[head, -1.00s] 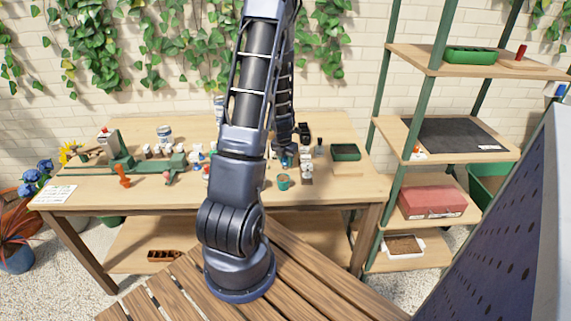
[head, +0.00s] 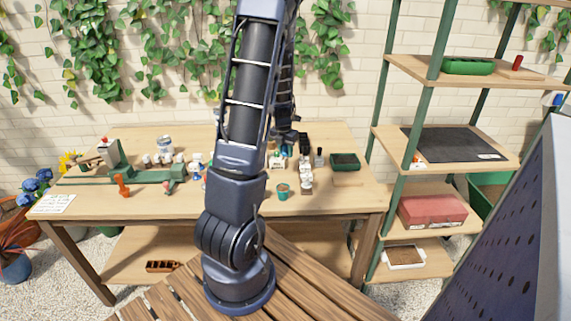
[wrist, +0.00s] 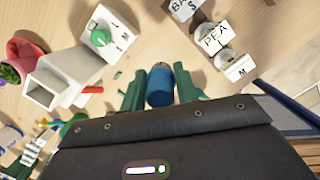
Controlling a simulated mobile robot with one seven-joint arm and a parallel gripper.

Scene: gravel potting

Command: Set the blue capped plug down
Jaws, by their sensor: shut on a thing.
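In the wrist view the blue capped plug (wrist: 160,88) sits between the two green fingers of my gripper (wrist: 159,88). The fingers are shut on its sides. A small brown end shows at the top of the plug, and its lower part is hidden by the dark gripper body. The pale wooden bench top lies beyond it; I cannot tell whether the plug touches it. In the head view my arm hides much of the bench middle, and the plug cannot be made out.
In the wrist view a white hollow box (wrist: 66,77) with a green knob stands left of the plug. White labelled blocks (wrist: 213,38) stand to the upper right. In the head view a teal pot (head: 283,190) and a green tray (head: 345,160) stand on the bench (head: 235,205).

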